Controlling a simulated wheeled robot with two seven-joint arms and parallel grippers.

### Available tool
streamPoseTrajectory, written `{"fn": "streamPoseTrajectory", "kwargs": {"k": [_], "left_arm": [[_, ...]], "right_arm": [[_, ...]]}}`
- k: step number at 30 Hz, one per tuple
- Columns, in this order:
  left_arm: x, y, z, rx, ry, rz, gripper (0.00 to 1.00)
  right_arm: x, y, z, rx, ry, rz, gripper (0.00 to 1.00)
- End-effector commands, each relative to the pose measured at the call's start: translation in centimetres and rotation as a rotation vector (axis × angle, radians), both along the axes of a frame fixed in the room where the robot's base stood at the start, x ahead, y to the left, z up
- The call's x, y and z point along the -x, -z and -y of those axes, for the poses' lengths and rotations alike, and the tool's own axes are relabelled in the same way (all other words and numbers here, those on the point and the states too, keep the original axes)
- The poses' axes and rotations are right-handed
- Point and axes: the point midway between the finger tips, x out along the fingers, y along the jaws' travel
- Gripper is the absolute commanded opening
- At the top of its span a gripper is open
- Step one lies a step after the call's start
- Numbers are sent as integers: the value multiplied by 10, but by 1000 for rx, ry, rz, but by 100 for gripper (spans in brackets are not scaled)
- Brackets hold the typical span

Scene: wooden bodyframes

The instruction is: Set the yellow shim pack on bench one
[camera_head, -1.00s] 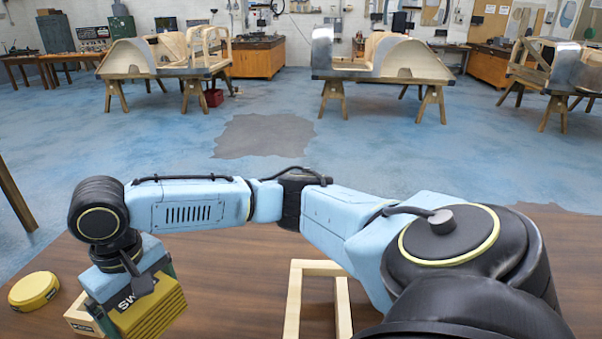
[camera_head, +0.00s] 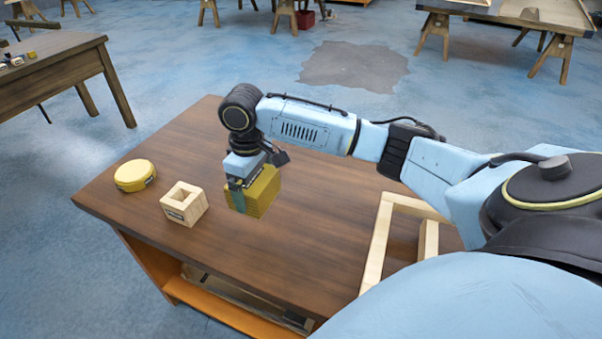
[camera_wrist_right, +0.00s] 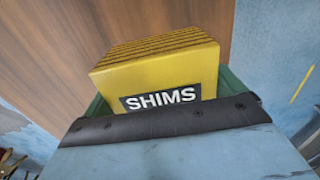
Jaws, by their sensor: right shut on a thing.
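The yellow shim pack (camera_head: 262,190) is a block of stacked yellow layers. My right gripper (camera_head: 240,190) is shut on it over the brown wooden bench (camera_head: 300,243); I cannot tell whether the pack touches the top. In the right wrist view the pack (camera_wrist_right: 160,72) shows its black "SHIMS" label between the green fingers, with the bench top (camera_wrist_right: 60,60) beyond it. No bench number is readable, so I cannot tell which bench this is. My left gripper is not in view.
A yellow round tin (camera_head: 135,175) and a small hollow wooden block (camera_head: 184,204) stand left of the pack. A wooden frame (camera_head: 377,240) lies to the right. Another table (camera_head: 60,65) with small items stands at the far left. The bench's front middle is clear.

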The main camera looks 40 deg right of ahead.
Motion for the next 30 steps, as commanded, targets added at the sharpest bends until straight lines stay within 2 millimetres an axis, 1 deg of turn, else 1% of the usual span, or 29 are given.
{"fn": "streamPoseTrajectory", "kwargs": {"k": [2, 6, 9, 14, 21, 25, 30], "left_arm": [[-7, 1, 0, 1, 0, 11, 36], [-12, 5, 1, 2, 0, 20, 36], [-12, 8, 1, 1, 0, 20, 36], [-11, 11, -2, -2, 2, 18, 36], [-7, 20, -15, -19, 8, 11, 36], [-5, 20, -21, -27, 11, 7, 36], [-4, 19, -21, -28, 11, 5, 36]], "right_arm": [[0, 6, 0, 0, 1, -1, 59], [1, 29, 0, 2, 1, -3, 59], [1, 44, 0, 1, 1, -2, 59], [1, 59, 0, 1, 1, -2, 59], [1, 97, 0, 1, 1, -2, 59], [0, 100, 0, 1, 0, 1, 59], [0, 99, 0, 1, 1, 1, 59]]}}
